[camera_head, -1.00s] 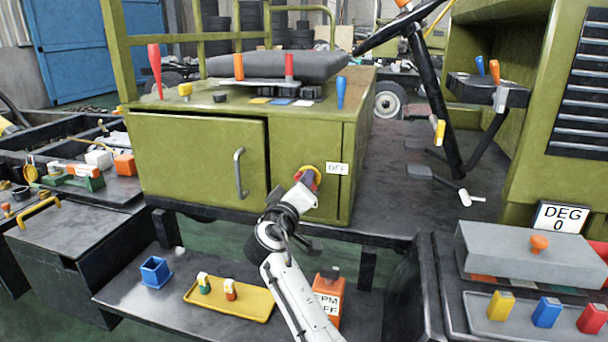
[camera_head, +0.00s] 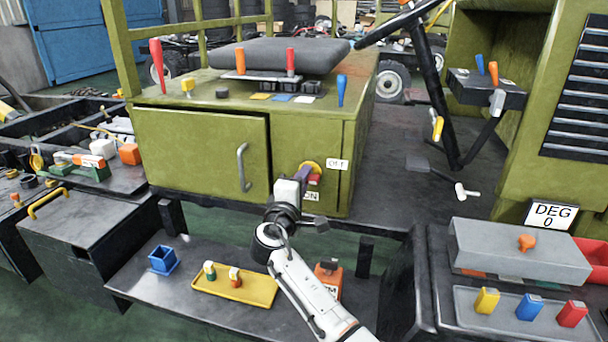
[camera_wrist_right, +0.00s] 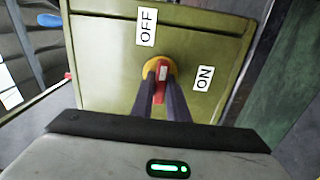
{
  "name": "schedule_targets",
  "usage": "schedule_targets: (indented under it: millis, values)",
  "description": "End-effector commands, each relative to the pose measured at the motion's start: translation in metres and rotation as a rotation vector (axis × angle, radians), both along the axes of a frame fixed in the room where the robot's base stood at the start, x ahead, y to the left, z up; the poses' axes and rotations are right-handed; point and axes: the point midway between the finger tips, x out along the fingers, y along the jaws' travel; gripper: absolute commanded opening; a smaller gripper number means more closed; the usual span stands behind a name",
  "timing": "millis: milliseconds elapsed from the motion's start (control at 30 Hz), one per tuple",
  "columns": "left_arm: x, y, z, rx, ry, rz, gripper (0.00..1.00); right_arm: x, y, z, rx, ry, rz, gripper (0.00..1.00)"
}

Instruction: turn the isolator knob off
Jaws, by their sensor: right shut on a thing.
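The isolator knob has a red handle on a round yellow base (camera_head: 312,165), on the front of the olive cabinet. The base also shows in the right wrist view (camera_wrist_right: 150,66). My right gripper (camera_head: 304,175) reaches it from below; in the right wrist view its two dark fingers (camera_wrist_right: 160,88) are shut on the red handle (camera_wrist_right: 162,72), one on each side. There the handle runs roughly up and down. The OFF label (camera_wrist_right: 147,26) lies above the knob and the ON label (camera_wrist_right: 203,78) to its right. My left gripper is not in view.
A cabinet door with a grey handle (camera_head: 243,167) is left of the knob. Below are a blue open box (camera_head: 163,259), a yellow tray (camera_head: 262,302) with small pieces, and an orange container (camera_head: 329,271) partly behind my arm. A DEG 0 sign (camera_head: 551,214) stands at right.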

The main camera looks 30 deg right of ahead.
Motion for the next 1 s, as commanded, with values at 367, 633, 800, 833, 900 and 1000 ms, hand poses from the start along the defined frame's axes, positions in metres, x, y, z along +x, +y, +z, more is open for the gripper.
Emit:
schedule_targets:
  millis: [367, 633, 800, 833, 900, 1000]
  values:
    - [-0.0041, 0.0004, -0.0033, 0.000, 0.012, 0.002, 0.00, -0.0003, 0.0000, -0.0013, -0.020, 0.025, -0.001, 0.00]
    - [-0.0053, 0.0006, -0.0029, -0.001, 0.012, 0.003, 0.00, -0.0003, 0.0001, -0.0013, -0.019, 0.024, -0.001, 0.24]
    - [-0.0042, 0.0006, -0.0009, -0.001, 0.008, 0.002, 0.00, -0.0002, 0.0001, -0.0009, -0.019, 0.023, 0.000, 0.31]
    - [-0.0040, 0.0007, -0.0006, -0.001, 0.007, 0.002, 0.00, -0.0001, 0.0002, -0.0009, -0.019, 0.023, 0.000, 0.31]
    - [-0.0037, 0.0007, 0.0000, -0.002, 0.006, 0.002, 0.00, -0.0001, 0.0002, -0.0007, -0.018, 0.023, 0.000, 0.31]
    - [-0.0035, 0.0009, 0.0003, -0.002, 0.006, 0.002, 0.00, -0.0013, 0.0020, -0.0009, -0.018, 0.023, 0.001, 0.31]
